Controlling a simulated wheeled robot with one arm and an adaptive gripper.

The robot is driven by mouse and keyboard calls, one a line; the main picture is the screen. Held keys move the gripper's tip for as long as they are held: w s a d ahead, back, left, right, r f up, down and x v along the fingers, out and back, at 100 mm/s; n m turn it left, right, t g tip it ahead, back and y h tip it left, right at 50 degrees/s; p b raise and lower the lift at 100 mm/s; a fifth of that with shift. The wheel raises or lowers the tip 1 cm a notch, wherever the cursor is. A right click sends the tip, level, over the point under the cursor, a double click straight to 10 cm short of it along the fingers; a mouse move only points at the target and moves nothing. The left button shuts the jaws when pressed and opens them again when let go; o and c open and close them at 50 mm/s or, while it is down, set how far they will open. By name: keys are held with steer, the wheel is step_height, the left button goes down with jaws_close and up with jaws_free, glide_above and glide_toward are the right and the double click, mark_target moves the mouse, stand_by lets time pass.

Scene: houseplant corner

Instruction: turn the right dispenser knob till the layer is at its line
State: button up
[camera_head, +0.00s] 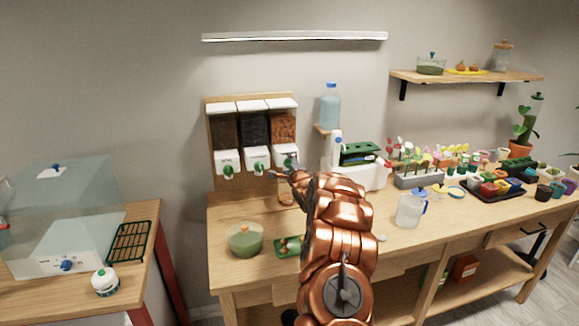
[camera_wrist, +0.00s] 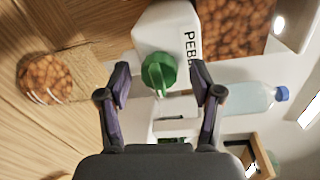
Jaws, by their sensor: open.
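Three dispensers hang on a wooden board, and the right dispenser (camera_head: 283,128) holds orange-brown pebbles. Its white front, with lettering beginning "PEB", fills the upper middle of the wrist view (camera_wrist: 183,35). Its green knob (camera_wrist: 158,73) sits between the two fingertips of my gripper (camera_wrist: 163,82). The fingers are open, one on each side of the knob, with visible gaps. In the head view my arm partly covers this knob. A clear jar (camera_wrist: 47,78) with orange-brown pebbles stands below the dispenser; in the head view it shows just left of my gripper (camera_head: 296,175). I cannot make out its line.
The middle dispenser (camera_head: 254,130) and left dispenser (camera_head: 224,132) stand close beside. A blue-capped bottle (camera_head: 330,106) and a white device (camera_head: 355,176) are to the right. A lidded green bowl (camera_head: 245,239) and a green tray (camera_head: 288,246) lie in front on the bench.

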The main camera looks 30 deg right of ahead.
steer(key=shift+s, duration=0.1)
steer(key=f+v, duration=0.1)
steer(key=v, duration=1)
steer(key=shift+s+a+r, duration=0.15)
steer(key=shift+s+r, duration=0.2)
steer(key=shift+r, duration=0.2)
stand_by(0.3)
steer(key=s+a+n+g+y, duration=0.3)
steer(key=a+n, duration=0.4)
steer(key=a, duration=0.8)
steer(key=s+a+n+g+y, duration=0.3)
steer(key=s+a+n+g, duration=0.15)
steer(key=s+a, duration=0.5)
steer(key=s+a+n+g, duration=0.3)
steer(key=s+a+n, duration=0.1)
steer(key=s, duration=0.9)
steer(key=s+a+n+g, duration=0.4)
steer(key=s, duration=0.9)
steer(key=s+a+n+g, duration=0.3)
steer(key=s+a+n, duration=0.1)
steer(key=s, duration=0.9)
steer(key=shift+s, duration=0.2)
